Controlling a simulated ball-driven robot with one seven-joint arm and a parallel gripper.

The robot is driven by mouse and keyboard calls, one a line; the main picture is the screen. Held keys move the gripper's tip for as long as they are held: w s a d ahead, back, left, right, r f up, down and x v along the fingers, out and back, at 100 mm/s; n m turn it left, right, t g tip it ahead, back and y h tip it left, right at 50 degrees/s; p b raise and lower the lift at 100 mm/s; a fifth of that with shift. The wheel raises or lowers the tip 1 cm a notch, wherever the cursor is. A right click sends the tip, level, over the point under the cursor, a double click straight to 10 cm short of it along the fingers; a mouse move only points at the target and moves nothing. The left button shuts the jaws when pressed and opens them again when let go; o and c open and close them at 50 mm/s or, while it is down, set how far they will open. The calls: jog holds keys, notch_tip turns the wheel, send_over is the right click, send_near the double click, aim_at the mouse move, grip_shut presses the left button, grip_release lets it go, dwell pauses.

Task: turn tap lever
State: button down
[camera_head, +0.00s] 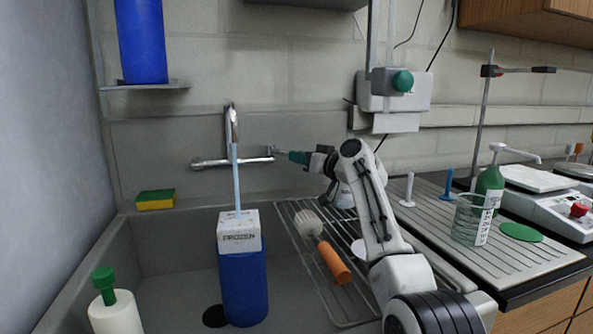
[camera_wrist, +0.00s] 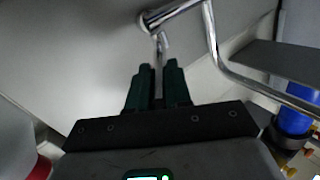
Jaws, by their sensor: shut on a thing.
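The chrome tap (camera_head: 232,162) is fixed to the wall behind the sink, with a curved spout rising from its middle. A pale blue stream (camera_head: 236,185) runs straight down from the spout. The tap lever (camera_head: 274,151) is at the right end of the tap body. My gripper (camera_head: 290,155), with green fingers, reaches it from the right. In the wrist view, my gripper (camera_wrist: 157,70) has its fingertips close together around the end of the thin lever (camera_wrist: 160,45). The tap body and spout (camera_wrist: 215,45) show above and to the right.
A white box (camera_head: 239,232) sits on a blue cylinder (camera_head: 244,285) in the sink under the stream. A wire rack (camera_head: 345,312) holds an orange-handled brush (camera_head: 333,262). A yellow-green sponge (camera_head: 155,200) lies on the left ledge. A glass beaker (camera_head: 468,220) and green bottle (camera_head: 489,185) stand at right.

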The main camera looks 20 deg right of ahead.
jog(key=shift+s+d+f+y+b, duration=0.1)
jog(key=shift+d+f+y+b, duration=0.2)
jog(key=shift+b, duration=0.05)
dwell(0.3)
jog(key=c, duration=1.5)
grip_release()
jog(key=o, duration=0.3)
jog(key=shift+s+d+r, duration=0.1)
jog(key=shift+o, duration=0.7)
jog(key=shift+r, duration=0.1)
